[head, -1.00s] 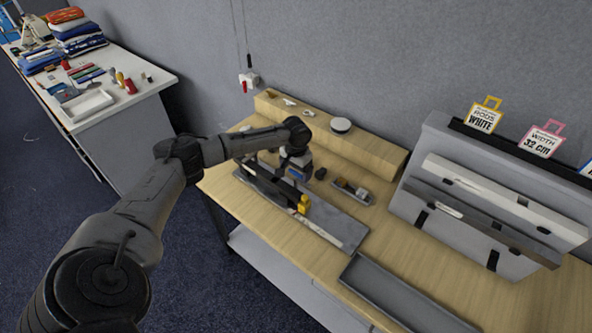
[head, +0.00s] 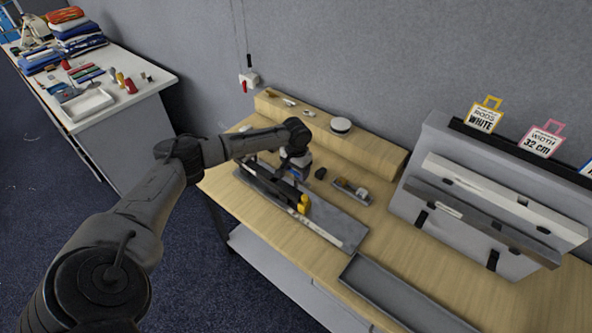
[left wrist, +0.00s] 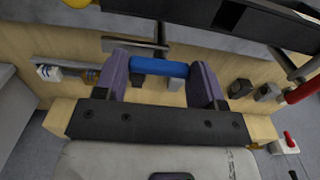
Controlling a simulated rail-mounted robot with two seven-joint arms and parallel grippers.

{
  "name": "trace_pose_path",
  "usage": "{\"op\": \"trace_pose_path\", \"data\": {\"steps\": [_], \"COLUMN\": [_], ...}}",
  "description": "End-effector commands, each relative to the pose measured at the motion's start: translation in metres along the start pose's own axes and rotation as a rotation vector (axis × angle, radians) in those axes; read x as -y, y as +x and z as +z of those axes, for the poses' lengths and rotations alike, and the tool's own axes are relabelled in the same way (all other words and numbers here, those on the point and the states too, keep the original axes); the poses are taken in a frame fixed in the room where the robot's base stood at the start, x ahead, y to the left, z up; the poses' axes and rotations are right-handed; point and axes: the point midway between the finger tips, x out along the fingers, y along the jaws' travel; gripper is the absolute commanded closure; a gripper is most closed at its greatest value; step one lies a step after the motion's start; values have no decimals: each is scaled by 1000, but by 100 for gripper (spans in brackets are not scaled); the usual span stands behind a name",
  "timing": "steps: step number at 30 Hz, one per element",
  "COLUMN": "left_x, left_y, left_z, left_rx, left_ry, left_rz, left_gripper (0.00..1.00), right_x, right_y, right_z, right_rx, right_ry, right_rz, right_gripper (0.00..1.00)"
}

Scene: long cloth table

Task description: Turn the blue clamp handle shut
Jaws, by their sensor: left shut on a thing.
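The blue clamp handle (left wrist: 160,69) lies crosswise between the two purple-grey fingers of my left gripper (left wrist: 159,77) in the left wrist view. The fingers are shut on it, one at each end. In the head view my left gripper (head: 294,172) points down over the grey metal plate (head: 338,225) on the wooden bench. The clamp's body is mostly hidden there by my gripper and arm. A yellow part (head: 303,204) stands on the plate close by. My right gripper is not in view.
A small tray of parts (head: 352,191) and a dark knob (head: 320,173) lie right of the gripper. A wooden ledge (head: 365,148) runs behind. An empty grey tray (head: 395,295) lies at the front. A grey rack (head: 450,165) stands at the right.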

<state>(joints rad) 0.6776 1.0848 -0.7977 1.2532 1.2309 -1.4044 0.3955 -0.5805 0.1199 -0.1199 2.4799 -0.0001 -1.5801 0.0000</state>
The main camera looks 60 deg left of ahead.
Motion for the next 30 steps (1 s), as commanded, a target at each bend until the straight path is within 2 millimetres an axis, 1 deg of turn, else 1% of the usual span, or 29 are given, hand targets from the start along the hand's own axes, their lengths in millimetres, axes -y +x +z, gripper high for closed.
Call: {"op": "trace_pose_path", "data": {"steps": [5, 11, 21, 30], "left_x": [0, 0, 0, 0], "left_y": [-2, -4, -3, -2], "left_z": [0, 0, 0, 0], "left_rx": [0, 2, 1, -1], "left_ry": [33, 150, 464, 749], "left_rz": [1, 2, 2, 2], "left_gripper": [60, 60, 60, 60], "right_x": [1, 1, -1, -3], "right_y": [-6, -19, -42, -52], "right_z": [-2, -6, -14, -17], "right_rx": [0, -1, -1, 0], "right_ry": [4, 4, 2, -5], "right_rz": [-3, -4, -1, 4], "right_gripper": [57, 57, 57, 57]}}
